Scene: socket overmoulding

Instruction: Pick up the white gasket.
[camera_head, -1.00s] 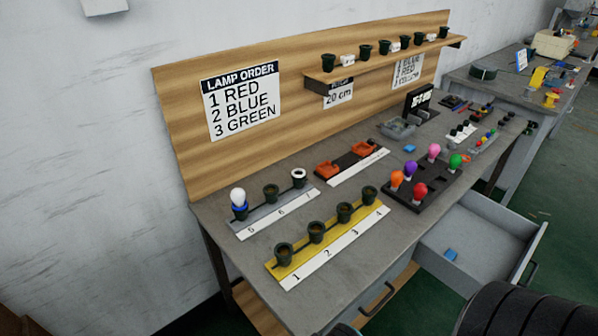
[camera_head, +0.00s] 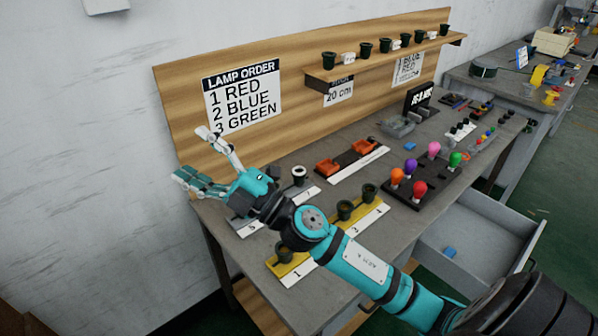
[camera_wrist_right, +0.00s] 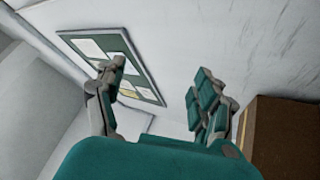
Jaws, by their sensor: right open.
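The white gasket (camera_head: 299,171) is a white ring on the rim of the dark socket at the right end of the grey strip, in the head view. My right gripper (camera_head: 190,153) is open with its fingers spread, to the left of the gasket near the left end of the wooden back board. In the right wrist view the gripper (camera_wrist_right: 160,68) has nothing between its fingers, and the gasket does not show there. My right arm hides the left part of the grey strip and some sockets. My left gripper is not in view.
A yellow strip (camera_head: 372,213) with dark sockets lies partly under my right arm. Orange parts (camera_head: 328,167) sit on a holder behind it. A black tray (camera_head: 407,197) holds coloured bulbs. An open drawer (camera_head: 480,225) juts out at the front. The board (camera_head: 180,100) rises behind.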

